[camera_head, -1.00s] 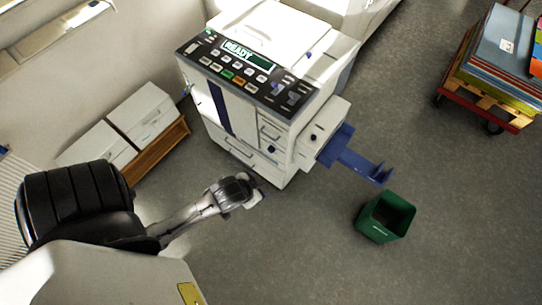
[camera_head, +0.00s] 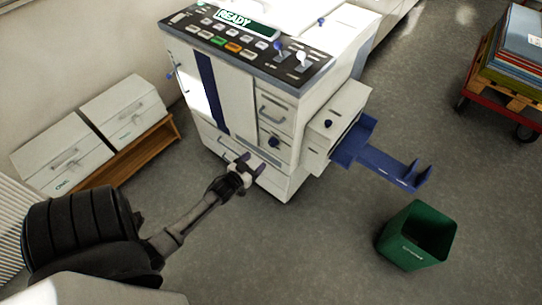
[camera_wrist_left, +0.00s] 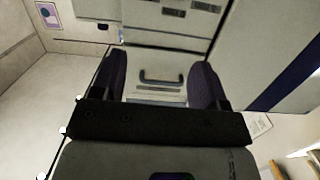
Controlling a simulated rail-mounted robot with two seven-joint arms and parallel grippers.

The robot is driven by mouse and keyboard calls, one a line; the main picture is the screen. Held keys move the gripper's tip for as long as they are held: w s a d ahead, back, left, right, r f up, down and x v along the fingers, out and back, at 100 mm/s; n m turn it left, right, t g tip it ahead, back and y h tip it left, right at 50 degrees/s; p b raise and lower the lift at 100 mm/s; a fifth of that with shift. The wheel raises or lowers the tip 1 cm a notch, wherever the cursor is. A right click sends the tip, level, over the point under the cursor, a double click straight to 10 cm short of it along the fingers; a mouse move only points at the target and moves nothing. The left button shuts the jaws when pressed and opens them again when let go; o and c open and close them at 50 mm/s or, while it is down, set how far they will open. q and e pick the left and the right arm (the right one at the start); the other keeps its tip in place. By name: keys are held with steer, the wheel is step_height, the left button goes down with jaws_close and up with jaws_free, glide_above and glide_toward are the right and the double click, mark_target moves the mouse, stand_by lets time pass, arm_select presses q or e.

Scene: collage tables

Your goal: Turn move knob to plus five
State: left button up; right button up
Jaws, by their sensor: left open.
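A large white copier-like machine (camera_head: 232,92) stands ahead with its panel lit "READY". Several knobs show on it: a blue one (camera_head: 275,141) low on the front, a dark blue one (camera_head: 327,124) on the side box, and small blue and white ones (camera_head: 301,60) on the top panel. I cannot tell which is the move knob or read a plus five mark. My left gripper (camera_head: 251,165) is open and empty in front of the machine's lower front, below the blue front knob. In the left wrist view its open fingers (camera_wrist_left: 160,78) frame a drawer handle (camera_wrist_left: 162,76) beyond. My right gripper is out of view.
A blue tray (camera_head: 385,165) juts from the machine's right side. A green bin (camera_head: 415,236) stands on the floor below it. White boxes on a wooden shelf (camera_head: 138,148) are at left. A loaded red cart (camera_head: 493,98) is at far right. Floor between is clear.

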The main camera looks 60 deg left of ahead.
mark_target(271, 144)
arm_select(q)
step_height(271, 144, down, 6)
steer(key=a+t+b, duration=0.1)
steer(key=a+b, duration=0.2)
steer(key=b, duration=0.1)
steer(key=shift+y, duration=0.3)
steer(key=b+x, duration=0.1)
steer(key=x, duration=0.3)
steer(key=b+x, duration=0.2)
steer(key=x, duration=0.2)
steer(key=b+x, duration=0.1)
steer(key=x, duration=0.3)
steer(key=shift+d+r, duration=0.15)
steer(key=shift+r, duration=0.2)
steer(key=shift+w+a+b, duration=0.2)
steer(key=shift+w+b, duration=0.2)
steer(key=shift+w, duration=0.15)
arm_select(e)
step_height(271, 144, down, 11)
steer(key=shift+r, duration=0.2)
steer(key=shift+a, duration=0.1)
arm_select(q)
steer(key=c, duration=0.9)
